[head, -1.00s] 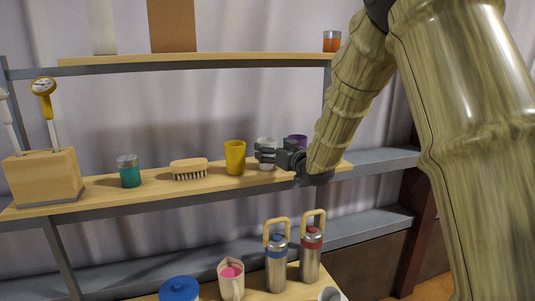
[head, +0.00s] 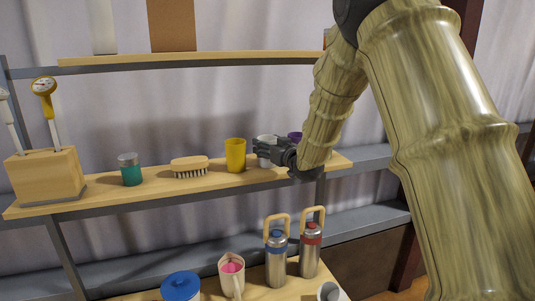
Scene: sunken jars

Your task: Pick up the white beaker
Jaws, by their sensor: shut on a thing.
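The white beaker (head: 265,139) stands on the middle wooden shelf, between a yellow beaker (head: 235,156) and a purple beaker (head: 295,136). My gripper (head: 262,151) is at the white beaker, its dark fingers shut on it. The fingers cover much of its middle and right side, and only its upper part shows clearly. I cannot tell whether its base is clear of the shelf.
The shelf (head: 108,191) also holds a brush (head: 189,167), a teal jar (head: 130,170) and a wooden block (head: 44,176) with tools. Below stand two steel flasks (head: 276,262) (head: 310,252), a blue-lidded pot (head: 180,287) and a pitcher (head: 231,275).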

